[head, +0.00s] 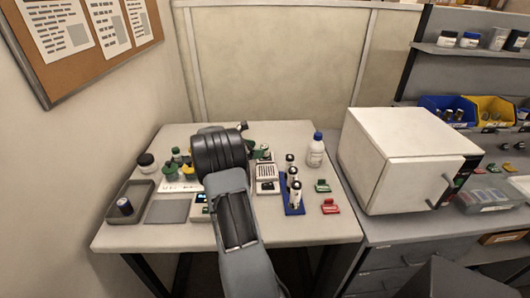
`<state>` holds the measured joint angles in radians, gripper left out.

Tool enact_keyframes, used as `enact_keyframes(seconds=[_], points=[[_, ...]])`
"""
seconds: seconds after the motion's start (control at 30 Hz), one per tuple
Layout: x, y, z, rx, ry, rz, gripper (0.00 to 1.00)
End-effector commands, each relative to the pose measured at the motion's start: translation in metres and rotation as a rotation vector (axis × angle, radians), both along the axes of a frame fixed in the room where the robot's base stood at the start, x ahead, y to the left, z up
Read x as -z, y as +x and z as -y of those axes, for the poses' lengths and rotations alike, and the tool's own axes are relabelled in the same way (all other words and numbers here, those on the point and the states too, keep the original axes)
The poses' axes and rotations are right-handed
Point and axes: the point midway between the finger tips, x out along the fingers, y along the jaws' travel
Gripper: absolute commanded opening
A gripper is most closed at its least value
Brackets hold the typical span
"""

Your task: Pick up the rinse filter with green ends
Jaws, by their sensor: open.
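Small green-and-yellow pieces (171,172) stand on the left part of the table, just left of my arm. More small green pieces (263,153) show just right of my arm's dark joint, partly covered by it. My arm reaches up from the bottom over the middle of the table. It hides my gripper's fingers and whatever lies behind and below them.
A white cabinet (385,160) stands right. The front right is clear.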

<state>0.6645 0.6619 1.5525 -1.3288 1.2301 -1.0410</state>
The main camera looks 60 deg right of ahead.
Motion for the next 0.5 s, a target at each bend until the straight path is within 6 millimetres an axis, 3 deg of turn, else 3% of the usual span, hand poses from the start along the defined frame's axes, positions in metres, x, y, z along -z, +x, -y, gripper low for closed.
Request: enact_keyframes(seconds=[0.27, 0.5], points=[[0.013, -0.017, 0.029, 0.002, 0.001, 0.001, 0.67], [0.015, -0.018, 0.031, -0.001, 0.0, 0.002, 0.67]])
